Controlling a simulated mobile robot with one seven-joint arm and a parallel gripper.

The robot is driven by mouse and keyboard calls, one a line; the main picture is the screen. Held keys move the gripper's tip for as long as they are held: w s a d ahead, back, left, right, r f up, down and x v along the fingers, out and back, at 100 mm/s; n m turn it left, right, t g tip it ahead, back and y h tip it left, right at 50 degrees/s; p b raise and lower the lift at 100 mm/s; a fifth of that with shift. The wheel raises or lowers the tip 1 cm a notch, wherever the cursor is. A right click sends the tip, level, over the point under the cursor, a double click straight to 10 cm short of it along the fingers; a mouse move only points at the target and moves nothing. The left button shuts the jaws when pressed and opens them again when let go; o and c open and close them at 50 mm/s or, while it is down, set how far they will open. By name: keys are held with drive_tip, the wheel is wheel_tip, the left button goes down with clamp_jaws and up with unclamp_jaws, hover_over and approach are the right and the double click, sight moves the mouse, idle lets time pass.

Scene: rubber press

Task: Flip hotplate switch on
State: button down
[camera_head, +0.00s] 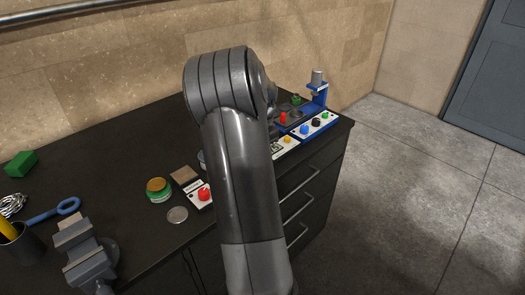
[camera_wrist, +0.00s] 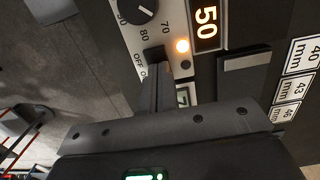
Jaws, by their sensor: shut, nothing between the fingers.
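In the wrist view, the hotplate's light control panel (camera_wrist: 178,22) carries a black dial (camera_wrist: 137,8), a lit orange lamp (camera_wrist: 182,46) and a "50" readout (camera_wrist: 206,22). The OFF and ON lettering (camera_wrist: 139,64) is beside the dark switch (camera_wrist: 154,54). My gripper (camera_wrist: 157,72) is shut and empty, its fingertips right at the switch. They partly cover it, so I cannot tell the switch's position or whether they touch it. In the head view, my arm hides the gripper and the switch.
On the dark counter, the head view shows a blue-and-white button box (camera_head: 315,127), a red button box (camera_head: 203,195), a green-and-gold tin (camera_head: 158,189), a vise (camera_head: 88,262) and a green block (camera_head: 21,164). Millimetre labels (camera_wrist: 296,54) lie at the wrist view's right.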

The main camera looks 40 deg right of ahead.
drive_tip(key=d+r, duration=0.3)
drive_tip(key=r, duration=1)
drive_tip(key=shift+d+r, duration=0.2)
drive_tip(key=shift+r, duration=0.05)
drive_tip(key=shift+s, duration=0.1)
